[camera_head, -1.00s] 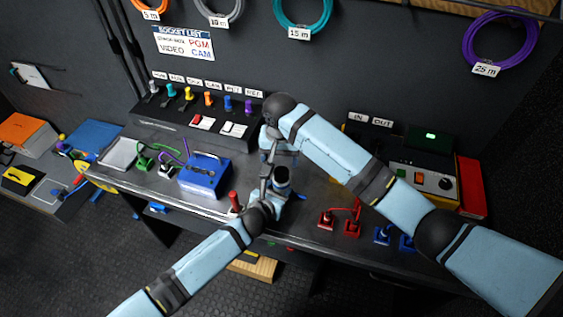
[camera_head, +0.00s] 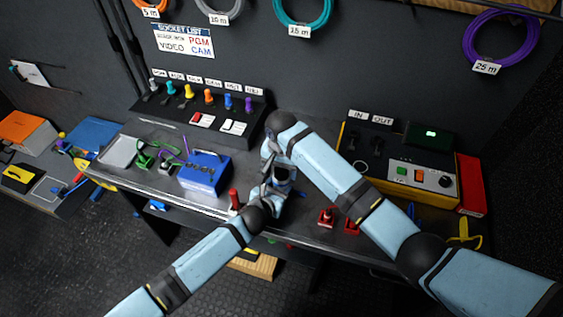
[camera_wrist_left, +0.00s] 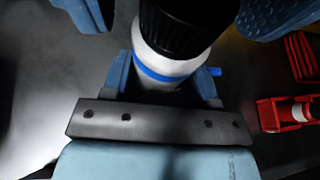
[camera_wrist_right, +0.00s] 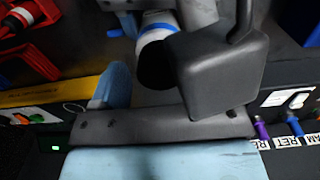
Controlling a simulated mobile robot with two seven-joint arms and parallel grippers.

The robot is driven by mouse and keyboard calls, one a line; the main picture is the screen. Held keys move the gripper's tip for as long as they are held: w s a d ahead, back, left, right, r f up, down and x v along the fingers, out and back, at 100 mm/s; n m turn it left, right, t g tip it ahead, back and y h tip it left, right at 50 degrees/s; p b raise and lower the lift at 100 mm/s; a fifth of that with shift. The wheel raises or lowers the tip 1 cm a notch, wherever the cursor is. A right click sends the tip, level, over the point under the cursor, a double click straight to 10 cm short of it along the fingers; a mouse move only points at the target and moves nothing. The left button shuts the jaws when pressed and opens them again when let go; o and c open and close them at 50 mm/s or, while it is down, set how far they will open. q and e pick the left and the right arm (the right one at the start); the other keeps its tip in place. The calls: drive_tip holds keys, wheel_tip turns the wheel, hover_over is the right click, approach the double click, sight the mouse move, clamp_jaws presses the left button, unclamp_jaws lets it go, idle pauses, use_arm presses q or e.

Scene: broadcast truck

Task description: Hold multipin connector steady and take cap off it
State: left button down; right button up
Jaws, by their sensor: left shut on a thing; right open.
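The multipin connector (camera_wrist_left: 165,68) is white with a blue band. It stands between the fingers of my left gripper (camera_wrist_left: 163,82), which is shut on it above the bench. Its black ribbed cap (camera_wrist_left: 185,25) is on the end facing away from the left palm. My right gripper (camera_head: 281,163) is open at the cap end, with one blue finger on each side of the cap in the left wrist view, apart from it. In the right wrist view the black cap end (camera_wrist_right: 154,65) faces the right palm. A dark grey block (camera_wrist_right: 220,70) hides the other right finger there.
A blue box (camera_head: 204,175) and a red upright piece (camera_head: 234,199) are left of the grippers. Red connectors (camera_head: 327,217) lie to the right, near the front edge. The IN/OUT box (camera_head: 410,175) stands behind my right arm. A row of coloured plugs (camera_head: 208,96) is at the back.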

drive_tip(key=c, duration=1)
drive_tip(key=shift+o, duration=0.2)
drive_tip(key=n, duration=0.3)
drive_tip(key=o, duration=1)
drive_tip(key=shift+r, duration=0.1)
